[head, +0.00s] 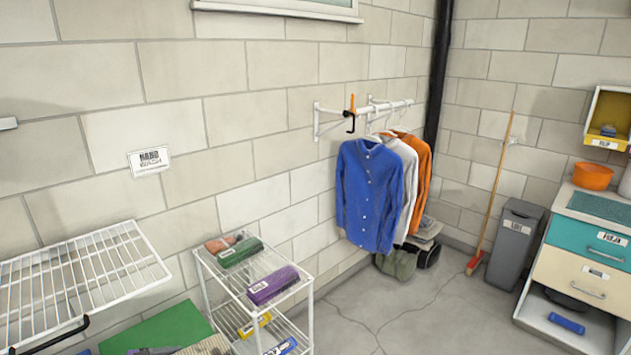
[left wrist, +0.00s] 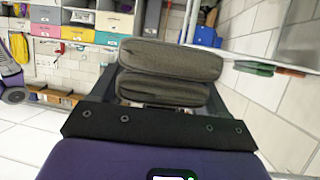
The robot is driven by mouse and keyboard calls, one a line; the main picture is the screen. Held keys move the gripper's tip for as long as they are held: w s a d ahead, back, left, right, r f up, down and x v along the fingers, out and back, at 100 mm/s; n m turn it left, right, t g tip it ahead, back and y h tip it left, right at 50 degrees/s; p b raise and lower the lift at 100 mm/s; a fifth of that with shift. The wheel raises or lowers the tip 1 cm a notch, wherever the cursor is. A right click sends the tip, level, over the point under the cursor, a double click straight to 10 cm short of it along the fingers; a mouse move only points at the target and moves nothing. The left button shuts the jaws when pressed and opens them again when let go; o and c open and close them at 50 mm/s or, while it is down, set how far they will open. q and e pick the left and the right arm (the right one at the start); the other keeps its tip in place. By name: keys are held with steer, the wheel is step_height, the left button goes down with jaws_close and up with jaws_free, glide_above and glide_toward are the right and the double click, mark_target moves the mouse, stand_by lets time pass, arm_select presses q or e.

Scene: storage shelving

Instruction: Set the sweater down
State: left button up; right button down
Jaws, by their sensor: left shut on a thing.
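In the left wrist view a grey-brown folded cloth bundle (left wrist: 172,58), which looks like the sweater, shows as two thick layers. My left gripper (left wrist: 168,85) is shut on it, with dark fingers on both sides of the bundle. The surface under the bundle is hidden, so I cannot tell whether it touches anything. Neither gripper can be made out in the head view, and my right gripper is in no view.
In the head view an empty white wire shelf (head: 85,262) is at left. Shirts, including a blue one (head: 369,195), hang on a wall rail (head: 390,108). A grey bin (head: 513,245) and drawers (head: 583,275) stand right. Central floor is clear.

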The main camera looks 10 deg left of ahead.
arm_select(q)
steer(key=s+d+f+p, duration=0.1)
steer(key=s+d, duration=0.1)
steer(key=d, duration=0.9)
steer(key=s+d+m+g+h+p, duration=0.1)
steer(key=d, duration=1)
steer(key=shift+s+d+f+p, duration=0.3)
steer(key=shift+s+d+f, duration=0.05)
steer(key=shift+d+f, duration=0.05)
